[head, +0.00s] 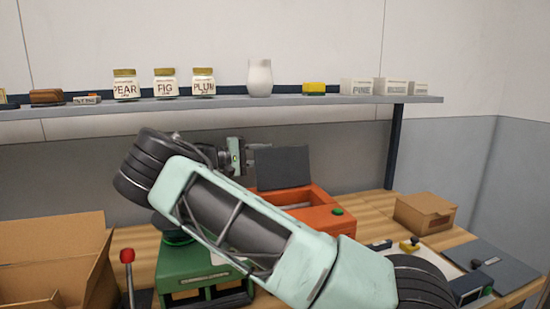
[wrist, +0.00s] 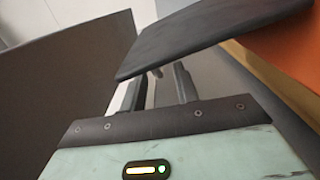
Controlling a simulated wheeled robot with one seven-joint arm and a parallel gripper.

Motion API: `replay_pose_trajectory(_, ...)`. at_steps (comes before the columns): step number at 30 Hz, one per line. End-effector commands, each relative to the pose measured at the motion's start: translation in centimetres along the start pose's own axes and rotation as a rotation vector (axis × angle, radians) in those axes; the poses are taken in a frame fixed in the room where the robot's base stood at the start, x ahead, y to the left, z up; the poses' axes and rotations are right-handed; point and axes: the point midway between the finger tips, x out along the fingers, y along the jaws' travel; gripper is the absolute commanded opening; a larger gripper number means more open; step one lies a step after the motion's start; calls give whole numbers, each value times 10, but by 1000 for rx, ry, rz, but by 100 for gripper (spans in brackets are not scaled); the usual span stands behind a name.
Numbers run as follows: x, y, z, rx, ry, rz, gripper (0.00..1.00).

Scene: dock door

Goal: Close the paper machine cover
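An orange machine (head: 318,207) with a green button stands on the wooden bench, and its dark flat cover (head: 283,167) is raised upright at its back. I take this as the paper machine. My gripper (head: 257,157) is at the left edge of the cover, fingers pointing right. In the wrist view the cover (wrist: 215,35) slants across the top, close in front of my fingers (wrist: 157,85), and the orange body (wrist: 265,65) is at the right. The fingers are apart with nothing seen between them. Contact with the cover cannot be told. My arm hides part of the machine's front.
A green machine (head: 205,284) and a red-knobbed lever (head: 127,257) stand at the front left, beside an open cardboard box (head: 50,240). A small carton (head: 425,212) is at the right. A shelf (head: 225,102) with jars runs above my gripper.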

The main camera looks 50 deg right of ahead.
Motion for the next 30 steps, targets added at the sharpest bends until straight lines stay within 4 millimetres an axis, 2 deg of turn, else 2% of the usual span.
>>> replay_pose_trajectory(3,20,-2,0,0,-2,-1,31)
replay_pose_trajectory(7,33,-1,0,1,-1,-1,31)
replay_pose_trajectory(19,40,0,0,0,0,0,31)
replay_pose_trajectory(20,40,0,0,0,0,0,25)
replay_pose_trajectory(21,40,0,0,0,0,0,14)
replay_pose_trajectory(23,40,0,0,0,1,0,0)
replay_pose_trajectory(30,40,-1,0,4,1,-1,0)
